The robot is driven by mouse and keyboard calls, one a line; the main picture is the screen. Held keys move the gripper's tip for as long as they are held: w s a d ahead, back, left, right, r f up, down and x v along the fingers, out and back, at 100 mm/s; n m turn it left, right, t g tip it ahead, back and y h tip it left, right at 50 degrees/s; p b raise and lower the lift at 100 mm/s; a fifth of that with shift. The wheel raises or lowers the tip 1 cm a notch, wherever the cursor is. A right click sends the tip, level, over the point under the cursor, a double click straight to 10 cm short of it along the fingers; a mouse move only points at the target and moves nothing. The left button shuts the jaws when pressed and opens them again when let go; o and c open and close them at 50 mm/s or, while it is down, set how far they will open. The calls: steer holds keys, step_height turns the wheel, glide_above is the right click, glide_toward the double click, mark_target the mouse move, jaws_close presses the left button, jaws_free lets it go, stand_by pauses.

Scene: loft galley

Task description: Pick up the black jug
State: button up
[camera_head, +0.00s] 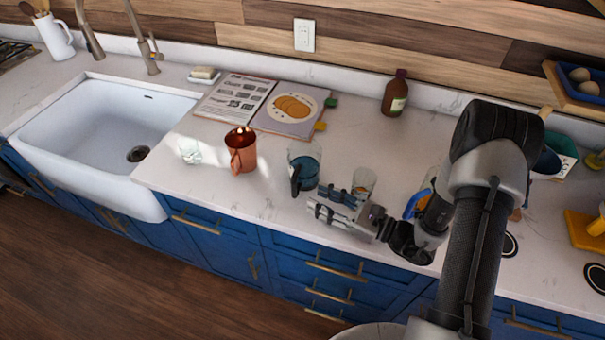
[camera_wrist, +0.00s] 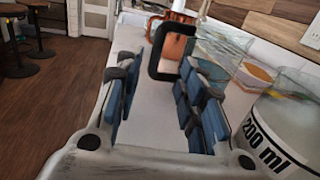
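The jug (camera_head: 304,160) stands on the white counter; its body looks see-through with a dark bluish tint, and its handle is black. In the wrist view its black handle (camera_wrist: 155,62) stands ahead, between the fingertips in the picture, with the clear body (camera_wrist: 222,45) to the right. My gripper (camera_head: 322,203) is open and low over the counter, just right of and in front of the handle. In the wrist view its blue-padded fingers (camera_wrist: 163,72) are apart with nothing held. I cannot tell whether the handle lies between the pads in depth.
A clear measuring cup (camera_head: 364,182) marked 200 ml (camera_wrist: 285,125) stands close beside my gripper. A copper mug (camera_head: 241,152) stands left of the jug. The sink (camera_head: 100,130) is at left.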

mark_target(294, 196)
steer(key=x, duration=0.5)
steer(key=b+x, duration=0.1)
steer(key=x, duration=0.1)
steer(key=shift+s+a+f, duration=0.2)
steer(key=shift+s+a, duration=0.05)
steer(key=shift+w+a+b, duration=0.3)
steer(key=shift+a+b, duration=0.05)
steer(key=shift+a, duration=0.1)
steer(key=shift+c, duration=0.3)
jaws_close()
steer(key=shift+r, duration=0.1)
